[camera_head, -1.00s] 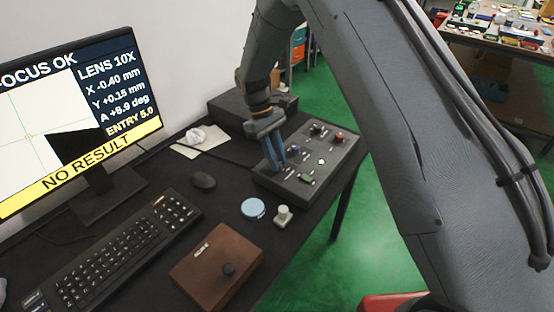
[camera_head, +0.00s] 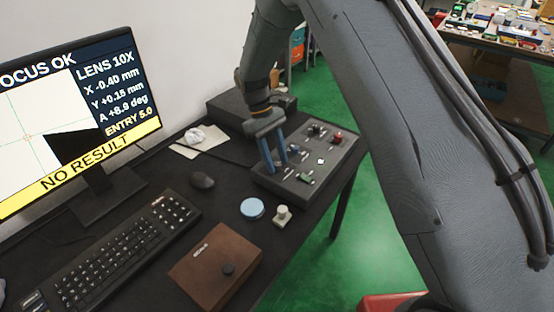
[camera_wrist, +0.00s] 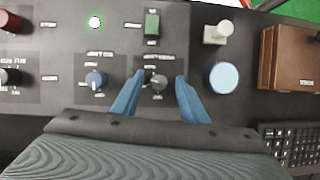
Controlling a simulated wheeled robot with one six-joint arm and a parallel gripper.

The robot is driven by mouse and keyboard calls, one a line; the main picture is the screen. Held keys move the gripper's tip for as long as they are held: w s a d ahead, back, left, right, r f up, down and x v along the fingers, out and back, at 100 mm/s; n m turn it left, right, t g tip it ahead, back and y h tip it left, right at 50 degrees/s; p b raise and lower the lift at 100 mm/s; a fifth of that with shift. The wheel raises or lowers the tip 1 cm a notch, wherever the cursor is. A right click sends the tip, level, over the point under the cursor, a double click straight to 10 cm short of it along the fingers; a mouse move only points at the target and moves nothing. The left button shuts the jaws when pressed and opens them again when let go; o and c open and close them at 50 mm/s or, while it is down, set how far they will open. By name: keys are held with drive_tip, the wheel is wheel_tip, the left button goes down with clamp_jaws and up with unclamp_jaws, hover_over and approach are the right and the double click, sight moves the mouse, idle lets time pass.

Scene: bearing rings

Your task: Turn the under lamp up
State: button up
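The control box (camera_head: 335,160) lies on the dark desk with its sloped panel facing up. In the wrist view a small dark grey knob (camera_wrist: 157,83) sits between the two blue fingers of my gripper (camera_wrist: 159,76). There is a gap on each side, so my gripper is open around or just above it. A blue knob (camera_wrist: 95,80) is just left of the left finger. The panel labels are too small to read, so I cannot tell which knob is the under lamp. In the head view my gripper (camera_head: 276,168) points down at the panel's left part.
A green switch (camera_wrist: 152,24), a lit button (camera_wrist: 94,22), a red knob (camera_wrist: 10,20) and a black knob (camera_wrist: 9,77) share the panel. A blue disc (camera_head: 252,207), a pale stamp-like piece (camera_head: 282,215), a brown box (camera_head: 215,265) and a mouse (camera_head: 203,180) are nearby.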

drive_tip(key=b+v, duration=0.1)
drive_tip(key=v, duration=0.6)
drive_tip(key=shift+r+b, duration=0.3)
drive_tip(key=shift+b, duration=0.1)
